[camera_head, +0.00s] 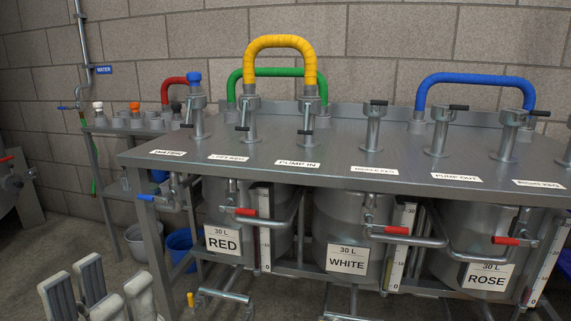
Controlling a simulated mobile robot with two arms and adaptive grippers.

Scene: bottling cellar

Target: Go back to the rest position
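My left gripper (99,290) is at the bottom left corner, low in front of the bench. Its grey fingers point up and stand apart, with nothing seen between them. The lower part of this gripper is cut off by the picture's edge. My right gripper is not in view. The steel manifold bench (240,168) stands ahead, to the right of and beyond my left gripper, with no contact seen.
Yellow (281,42), green (233,84) and blue (475,79) hose bends stand on the bench. Tanks labelled RED (223,241), WHITE (347,260) and ROSE (487,277) sit below, with red-handled valves protruding. A blue bucket (181,249) and pale bucket (136,243) stand on the floor.

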